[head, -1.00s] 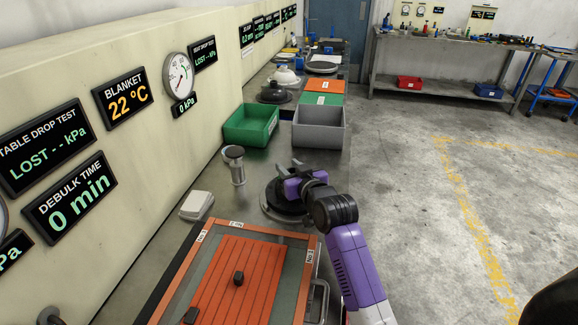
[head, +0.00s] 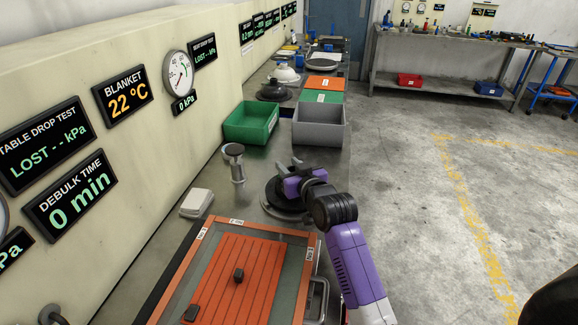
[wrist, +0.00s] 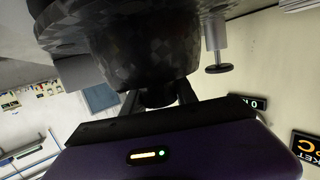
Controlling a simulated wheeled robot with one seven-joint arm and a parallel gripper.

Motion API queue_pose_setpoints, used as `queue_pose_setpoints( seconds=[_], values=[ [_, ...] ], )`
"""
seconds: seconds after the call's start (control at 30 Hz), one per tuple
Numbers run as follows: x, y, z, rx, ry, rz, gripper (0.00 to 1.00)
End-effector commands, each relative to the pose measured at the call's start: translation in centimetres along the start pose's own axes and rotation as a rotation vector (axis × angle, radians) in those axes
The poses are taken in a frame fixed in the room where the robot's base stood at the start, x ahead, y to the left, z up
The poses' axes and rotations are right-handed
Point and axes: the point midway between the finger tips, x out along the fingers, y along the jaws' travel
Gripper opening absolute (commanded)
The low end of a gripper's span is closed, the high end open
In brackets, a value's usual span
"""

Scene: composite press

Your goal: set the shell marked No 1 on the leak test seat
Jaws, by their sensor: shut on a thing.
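My gripper (wrist: 157,100) is shut on the knob of a dark, checker-patterned shell (wrist: 140,45). In the wrist view the shell's round body and wide flange fill the upper middle. In the head view the dark shell (head: 283,198) is under my gripper (head: 296,170), low over the metal bench, right of a small metal post with a dark cap (head: 236,163). No number can be read on the shell. I cannot tell whether its flange touches what is below, and no leak test seat can be made out under it.
An orange ribbed panel in a frame (head: 240,270) lies in front. A green bin (head: 250,124) and a grey bin (head: 319,128) stand behind the shell. Another dark shell (head: 274,91) and a white one (head: 285,75) are farther back. A pale box (head: 196,203) lies left.

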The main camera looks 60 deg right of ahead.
Motion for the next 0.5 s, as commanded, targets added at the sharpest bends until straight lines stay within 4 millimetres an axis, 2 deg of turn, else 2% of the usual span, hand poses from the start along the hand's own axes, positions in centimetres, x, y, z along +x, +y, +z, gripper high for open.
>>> queue_pose_setpoints(
  seconds=[0.5],
  values=[
    [0.19,0.04,0.88,0.000,0.002,0.000,0.00]
  ],
)
